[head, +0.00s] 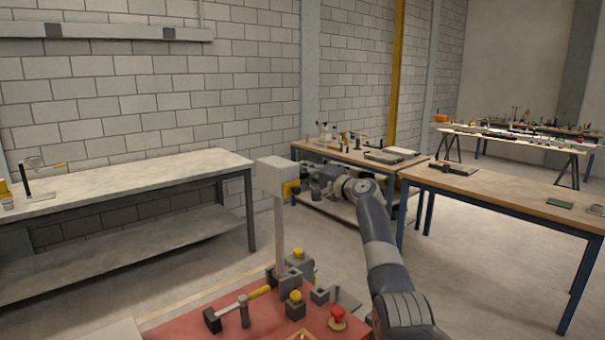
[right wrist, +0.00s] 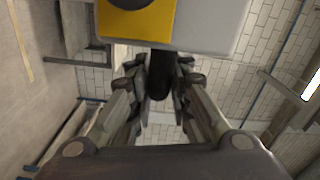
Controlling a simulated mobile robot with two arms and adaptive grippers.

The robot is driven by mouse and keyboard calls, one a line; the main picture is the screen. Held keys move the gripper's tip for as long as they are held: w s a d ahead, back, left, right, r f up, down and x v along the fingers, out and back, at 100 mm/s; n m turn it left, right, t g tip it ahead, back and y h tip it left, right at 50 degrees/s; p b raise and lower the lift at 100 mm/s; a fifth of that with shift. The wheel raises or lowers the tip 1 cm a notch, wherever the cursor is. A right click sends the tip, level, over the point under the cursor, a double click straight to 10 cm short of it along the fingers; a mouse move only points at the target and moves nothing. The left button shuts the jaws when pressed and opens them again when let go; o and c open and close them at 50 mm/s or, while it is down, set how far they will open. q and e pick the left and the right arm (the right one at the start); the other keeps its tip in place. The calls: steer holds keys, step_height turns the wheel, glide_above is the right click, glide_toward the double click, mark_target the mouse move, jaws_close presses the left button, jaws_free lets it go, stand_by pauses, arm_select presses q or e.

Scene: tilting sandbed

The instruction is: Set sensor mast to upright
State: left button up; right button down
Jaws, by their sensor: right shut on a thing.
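The sensor mast (head: 279,235) is a pale post with a white box head (head: 278,176). It stands close to vertical above a red-topped platform (head: 265,323). A yellow block (head: 291,188) sits on the box's right side; block (right wrist: 137,22) and box (right wrist: 212,22) fill the top of the right wrist view. My right gripper (head: 304,187) is at the head's right side. In the right wrist view its fingers (right wrist: 158,90) are shut around a black handle (right wrist: 159,66) that sticks out below the box. My left gripper is not in view.
On the platform are a yellow-handled lever (head: 258,293), yellow-topped grey blocks (head: 295,306) and a red knob (head: 338,316). A long workbench (head: 120,181) stands left; wooden tables (head: 510,187) stand right. Open floor lies between.

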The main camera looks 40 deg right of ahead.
steer(key=shift+d, duration=0.2)
steer(key=c, duration=1.5)
jaws_free()
steer(key=shift+s, duration=0.1)
steer(key=shift+c, duration=0.2)
steer(key=shift+s+d+f, duration=0.1)
steer(key=shift+s+f, duration=0.1)
steer(key=shift+s, duration=0.25)
steer(key=s+d, duration=0.1)
steer(key=s, duration=1)
steer(key=shift+f, duration=0.15)
